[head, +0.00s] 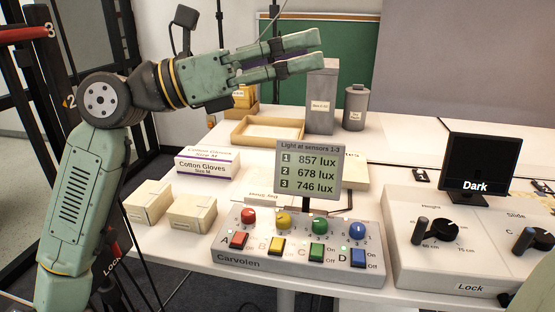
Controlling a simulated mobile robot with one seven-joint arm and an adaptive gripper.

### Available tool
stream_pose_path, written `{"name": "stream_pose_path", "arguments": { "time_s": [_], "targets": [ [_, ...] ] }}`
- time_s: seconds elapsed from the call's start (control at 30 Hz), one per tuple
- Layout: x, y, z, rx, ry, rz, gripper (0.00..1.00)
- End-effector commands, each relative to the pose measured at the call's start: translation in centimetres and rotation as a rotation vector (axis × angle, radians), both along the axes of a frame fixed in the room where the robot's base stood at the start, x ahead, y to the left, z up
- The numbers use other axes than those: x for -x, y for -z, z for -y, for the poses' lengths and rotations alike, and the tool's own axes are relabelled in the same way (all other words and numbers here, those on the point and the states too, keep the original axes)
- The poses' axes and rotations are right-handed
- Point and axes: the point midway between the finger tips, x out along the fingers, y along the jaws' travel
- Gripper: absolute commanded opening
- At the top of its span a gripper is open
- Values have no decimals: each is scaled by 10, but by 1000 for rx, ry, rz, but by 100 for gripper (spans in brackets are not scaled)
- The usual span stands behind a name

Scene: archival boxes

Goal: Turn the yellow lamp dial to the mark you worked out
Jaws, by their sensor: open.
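The yellow lamp dial (283,220) is the second of the coloured dials on the grey Carvolen control box (240,261) at the front of the table. A red dial (248,216) is to its left, and a green dial (320,226) and a blue dial (357,230) are to its right. The yellow dial's pointer is too small to read. A display (308,172) behind the box reads 857, 678 and 746 lux for sensors 1 to 3. My gripper (319,50) is open and empty, pointing right, high above the box and apart from it.
Red, yellow, green and blue switches (318,253) line the box front. A tray (266,132), tall grey box (322,97) and canister (355,108) are behind. Right are a "Dark" screen (482,164) and a Height/Slide panel (451,262).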

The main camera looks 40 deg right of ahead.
Motion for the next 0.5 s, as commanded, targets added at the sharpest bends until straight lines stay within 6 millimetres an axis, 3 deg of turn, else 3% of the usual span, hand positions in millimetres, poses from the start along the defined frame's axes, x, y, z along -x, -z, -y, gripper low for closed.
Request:
{"name": "stream_pose_path", "arguments": {
  "time_s": [0.03, 0.1, 0.2, 0.3, 0.33, 0.5],
  "targets": [
    [3, 34, 54, -179, 18, 98, 50],
    [-2, 101, 108, -441, 33, 253, 50],
    [-26, 195, 141, -821, 43, 483, 50],
    [-62, 252, 134, -1137, 34, 662, 50],
    [-73, 262, 128, -1216, 29, 703, 50],
    [-114, 282, 97, -1504, 0, 839, 50]
  ]
}}
